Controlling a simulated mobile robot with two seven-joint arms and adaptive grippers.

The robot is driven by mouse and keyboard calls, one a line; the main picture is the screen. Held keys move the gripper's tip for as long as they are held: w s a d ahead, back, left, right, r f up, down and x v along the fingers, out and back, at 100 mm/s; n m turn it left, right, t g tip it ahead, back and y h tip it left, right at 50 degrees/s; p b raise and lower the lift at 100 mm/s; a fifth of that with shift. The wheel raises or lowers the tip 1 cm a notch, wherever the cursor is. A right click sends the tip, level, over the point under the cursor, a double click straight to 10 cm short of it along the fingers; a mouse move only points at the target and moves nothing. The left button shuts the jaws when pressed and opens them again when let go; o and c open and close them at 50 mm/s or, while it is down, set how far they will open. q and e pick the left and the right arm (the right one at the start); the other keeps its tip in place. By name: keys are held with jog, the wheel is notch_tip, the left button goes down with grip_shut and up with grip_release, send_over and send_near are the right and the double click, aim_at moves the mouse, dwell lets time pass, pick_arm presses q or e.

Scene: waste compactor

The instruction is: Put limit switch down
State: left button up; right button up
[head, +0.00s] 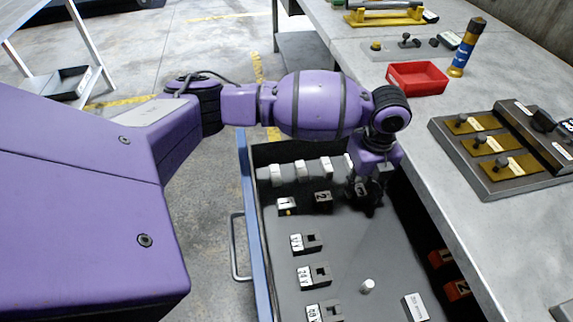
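My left arm reaches across from the left, and its gripper (369,198) points down into the open drawer (335,240), near the right side of the rear row. My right gripper is not in view.
The drawer also holds several white-fronted pieces (302,170), labelled holders (306,243), a white cylinder (367,286) and red blocks (457,290). On the workbench (430,125) are a red tray (418,78), a blue-yellow can (466,48) and a grey fixture with brass plates (488,182).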

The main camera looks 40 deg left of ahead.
aim_at(361, 190)
pick_arm(q)
jog(key=shift+r, duration=0.1)
jog(key=shift+r, duration=0.25)
jog(key=shift+r+p, duration=0.75)
jog(key=shift+r, duration=5.15)
